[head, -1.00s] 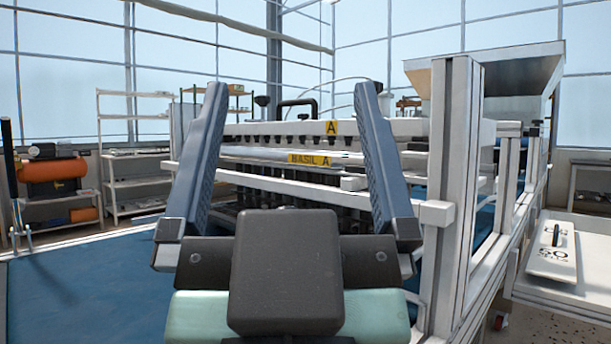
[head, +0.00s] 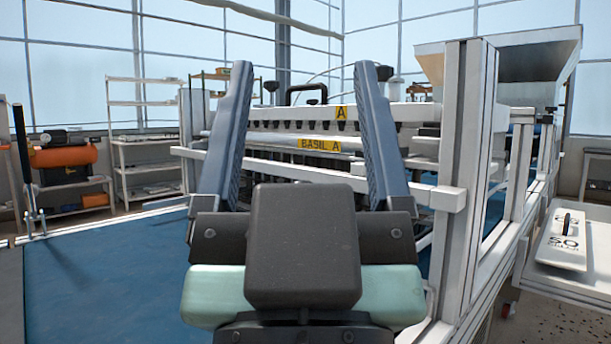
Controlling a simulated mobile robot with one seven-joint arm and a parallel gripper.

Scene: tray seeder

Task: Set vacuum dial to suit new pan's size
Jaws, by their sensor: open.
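My gripper (head: 308,75) is open and empty, its two blue-grey fingers pointing away from me in front of the seeder. Between and behind the fingers, the white seeder bar (head: 290,115) carries a yellow "A" label (head: 341,113). Below it is a yellow "BASIL A" label (head: 319,146). A row of dark nozzles shows under the bar, partly hidden by my gripper. I cannot make out a vacuum dial or its setting. At the right, a white plate (head: 562,240) with a dark handle and printed marks, perhaps "50", lies on a pale tray.
The white seeder frame post (head: 460,150) stands close to the right of my gripper. A metal hopper (head: 540,65) is behind it. A blue surface (head: 110,285) is clear at lower left. A lever (head: 25,160), an orange tank (head: 70,160) and shelves (head: 150,150) stand at left.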

